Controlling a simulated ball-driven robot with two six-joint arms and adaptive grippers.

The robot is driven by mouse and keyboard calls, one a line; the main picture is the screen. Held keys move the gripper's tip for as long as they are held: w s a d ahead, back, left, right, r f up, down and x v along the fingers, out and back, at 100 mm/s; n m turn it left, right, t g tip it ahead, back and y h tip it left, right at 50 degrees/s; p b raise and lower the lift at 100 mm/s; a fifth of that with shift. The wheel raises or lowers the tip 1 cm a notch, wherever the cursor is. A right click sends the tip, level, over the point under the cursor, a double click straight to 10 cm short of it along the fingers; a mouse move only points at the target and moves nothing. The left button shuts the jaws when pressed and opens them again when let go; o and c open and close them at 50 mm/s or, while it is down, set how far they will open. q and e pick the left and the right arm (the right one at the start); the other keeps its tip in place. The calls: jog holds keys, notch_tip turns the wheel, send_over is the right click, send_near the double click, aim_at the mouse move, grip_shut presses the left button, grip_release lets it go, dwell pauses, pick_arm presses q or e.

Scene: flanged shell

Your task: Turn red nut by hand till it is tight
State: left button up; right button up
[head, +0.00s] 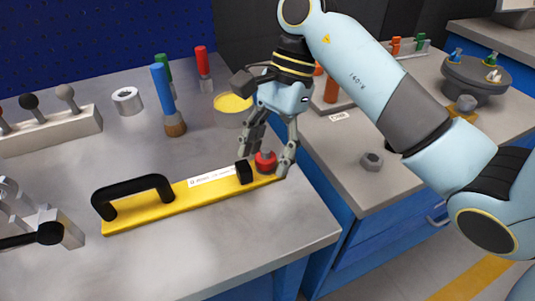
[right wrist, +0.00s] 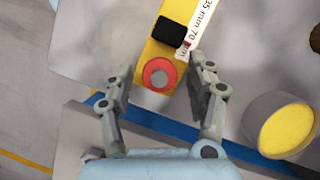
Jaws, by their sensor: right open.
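The red nut (head: 265,163) sits near the right end of a yellow bar (head: 155,206) on the bench. In the right wrist view the red nut (right wrist: 147,77) shows as a ring around a grey stud, beside a black block (right wrist: 174,32) on the yellow bar (right wrist: 150,56). My right gripper (head: 263,160) is open and points down over the nut. In the right wrist view its fingers (right wrist: 160,66) stand on both sides of the nut with gaps, not touching it. How tight the nut is cannot be told. My left gripper is not in view.
A black handle (head: 133,190) rises from the bar's left part. A tin with yellow contents (head: 232,106) stands behind my right gripper. The bench's front edge is close.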

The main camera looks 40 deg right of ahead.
jog(key=shift+c, duration=0.2)
jog(key=c, duration=1.1)
jog(key=shift+s+m+t+b, duration=0.1)
jog(key=shift+m+t+b, duration=0.4)
jog(key=shift+m, duration=0.6)
jog(key=m+t+b, duration=0.1)
jog(key=m, duration=0.2)
jog(key=shift+s+m, duration=0.1)
jog(key=shift+m, duration=0.3)
jog(key=m+t, duration=0.1)
jog(key=m, duration=0.2)
jog(key=shift+a+t+h+b, duration=0.1)
jog(key=shift+t+h+b, duration=0.2)
jog(key=shift+t+b, duration=0.1)
jog(key=shift+r+m+t+h, duration=0.1)
jog(key=shift+m+t+h, duration=0.25)
jog(key=shift+m, duration=1.15)
